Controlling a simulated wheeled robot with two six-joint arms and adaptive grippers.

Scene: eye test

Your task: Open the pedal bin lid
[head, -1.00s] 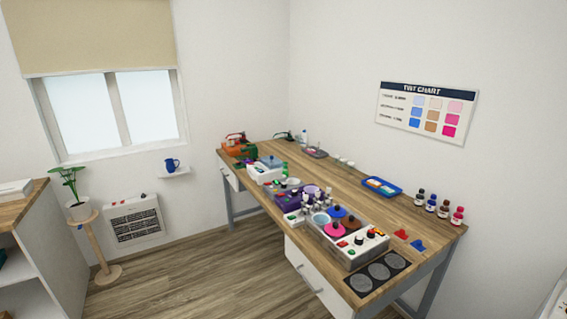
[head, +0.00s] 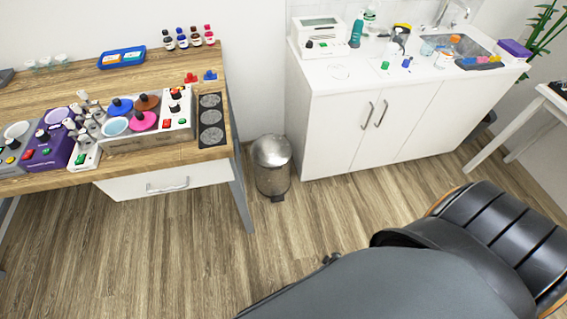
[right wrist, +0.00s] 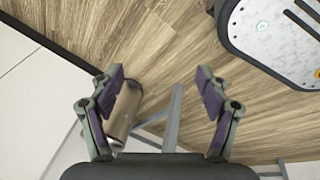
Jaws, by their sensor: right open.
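The pedal bin (head: 272,175) is a small silver cylinder standing upright on the floor, between the wooden desk and the white sink cabinet. Its domed metal lid (head: 271,150) looks closed. A dark pedal (head: 278,198) sticks out at its foot. In the right wrist view my right gripper (right wrist: 160,85) is open, with nothing between its fingers. A brownish cylinder, which looks like the bin (right wrist: 123,112), shows beyond the left finger and is partly hidden by it. I cannot tell the distance between them. My left gripper is not in view.
The desk (head: 190,57) with its grey leg (head: 240,190) stands left of the bin. The sink cabinet (head: 335,135) is close on its right. A black padded chair (head: 500,225) fills the lower right. The wooden floor (head: 190,260) in front of the bin is open.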

